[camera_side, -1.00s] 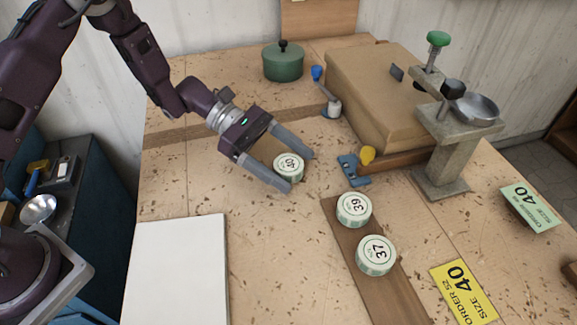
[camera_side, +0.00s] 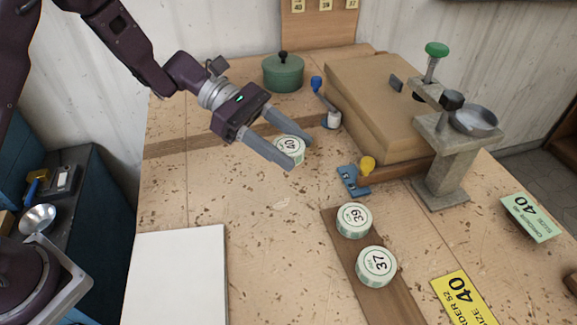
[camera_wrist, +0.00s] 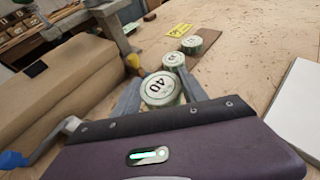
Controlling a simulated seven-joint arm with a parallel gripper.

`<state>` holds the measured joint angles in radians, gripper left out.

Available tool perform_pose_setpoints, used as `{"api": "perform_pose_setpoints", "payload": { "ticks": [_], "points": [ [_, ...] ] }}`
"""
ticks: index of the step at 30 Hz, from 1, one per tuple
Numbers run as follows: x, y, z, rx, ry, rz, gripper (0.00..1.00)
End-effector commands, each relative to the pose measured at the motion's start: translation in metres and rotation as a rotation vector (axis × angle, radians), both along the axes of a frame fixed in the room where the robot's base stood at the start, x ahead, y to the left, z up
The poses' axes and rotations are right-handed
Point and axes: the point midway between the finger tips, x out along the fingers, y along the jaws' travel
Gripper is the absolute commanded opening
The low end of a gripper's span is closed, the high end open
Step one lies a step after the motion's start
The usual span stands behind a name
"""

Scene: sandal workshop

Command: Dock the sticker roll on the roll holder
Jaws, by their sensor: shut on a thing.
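A round pale-green and white sticker roll marked 40 (camera_side: 290,148) is held between the grey fingers of my gripper (camera_side: 299,154), which is shut on it. The roll appears raised above the bench, tilted, with its label facing up. In the wrist view the roll (camera_wrist: 161,87) sits between the two fingertips, its far side in front of the other rolls. A grey stand (camera_side: 447,160) with a metal dish and green knob is at the right; it may be the roll holder, but I cannot tell for sure.
Rolls 39 (camera_side: 354,220) and 37 (camera_side: 376,266) lie on a brown strip (camera_side: 397,305). A blue bracket (camera_side: 352,181) with a yellow knob and a large brown block (camera_side: 370,100) stand between gripper and stand. A green pot (camera_side: 283,72) is behind. The bench's left middle is clear.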

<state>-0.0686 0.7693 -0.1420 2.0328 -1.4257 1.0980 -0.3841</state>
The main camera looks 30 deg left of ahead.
Motion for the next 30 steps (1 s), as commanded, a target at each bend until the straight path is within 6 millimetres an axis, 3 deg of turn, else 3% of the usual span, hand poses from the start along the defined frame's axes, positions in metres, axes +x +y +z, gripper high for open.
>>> {"api": "perform_pose_setpoints", "payload": {
  "ticks": [5,8,11,17,21,24,27,30],
  "points": [
    [0.0,0.0,0.024,-0.001,-0.001,0.0,0.04],
    [0.001,0.004,0.026,-0.001,0.002,0.009,0.04],
    [0.005,0.023,0.02,-0.006,0.006,0.057,0.04],
    [0.01,0.106,-0.004,-0.02,0.011,0.273,0.04],
    [0.0,0.175,-0.022,-0.02,0.008,0.47,0.04],
    [-0.012,0.212,-0.031,-0.012,0.005,0.586,0.03],
    [-0.02,0.232,-0.036,-0.005,0.003,0.651,0.04],
    [-0.023,0.238,-0.038,-0.001,0.0,0.672,0.04]
  ]
}}
